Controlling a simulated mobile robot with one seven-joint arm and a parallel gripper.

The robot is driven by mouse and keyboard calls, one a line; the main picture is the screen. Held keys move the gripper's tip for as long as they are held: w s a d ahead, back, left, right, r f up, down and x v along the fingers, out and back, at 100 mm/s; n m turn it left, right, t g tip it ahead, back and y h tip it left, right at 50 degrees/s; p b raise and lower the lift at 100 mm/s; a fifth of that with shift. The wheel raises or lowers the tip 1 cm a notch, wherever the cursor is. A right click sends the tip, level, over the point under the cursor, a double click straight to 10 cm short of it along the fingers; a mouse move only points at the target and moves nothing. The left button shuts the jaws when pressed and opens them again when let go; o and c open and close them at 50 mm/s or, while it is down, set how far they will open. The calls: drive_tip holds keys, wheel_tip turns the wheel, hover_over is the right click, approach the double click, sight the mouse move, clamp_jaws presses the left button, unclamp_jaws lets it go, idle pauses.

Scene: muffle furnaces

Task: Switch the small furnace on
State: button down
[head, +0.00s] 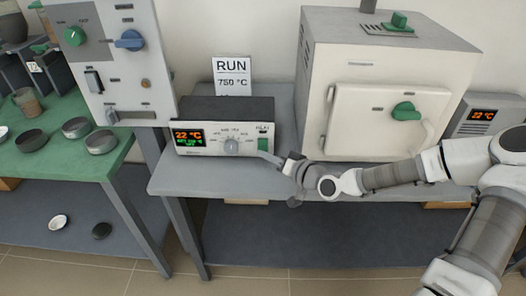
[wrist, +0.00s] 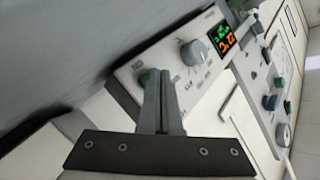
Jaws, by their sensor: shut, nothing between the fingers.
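A white furnace (head: 385,85) with a closed door and a green door knob stands on the grey bench. Left of it sits a low control box (head: 225,125) with a lit display (head: 188,137) reading 22 °C, a grey dial (head: 231,146) and a green switch (head: 264,145). My gripper (head: 268,157) is shut and empty, its fingertips at the box's front by the green switch. In the wrist view, the shut fingers (wrist: 160,90) partly cover the green switch (wrist: 148,77); the dial (wrist: 193,52) is beside them. I cannot tell whether they touch the switch.
A sign (head: 231,75) behind the box reads RUN 750 °C. Another box with a display (head: 483,115) stands right of the furnace. A tall panel (head: 105,60) with knobs is at the left, near a green table (head: 60,155) with several dishes.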

idle(0.4)
drive_tip(key=shift+s+r, duration=0.1)
drive_tip(key=shift+s, duration=0.55)
drive_tip(key=shift+s+a+r+p, duration=0.1)
drive_tip(key=shift+s+p, duration=0.1)
drive_tip(key=shift+s, duration=0.65)
drive_tip(key=shift+s+d+r+p, duration=0.1)
drive_tip(key=shift+s+p, duration=0.15)
drive_tip(key=shift+s, duration=0.55)
drive_tip(key=shift+s+a+r+p, duration=0.1)
drive_tip(key=shift+s+p, duration=0.1)
drive_tip(key=shift+s, duration=0.65)
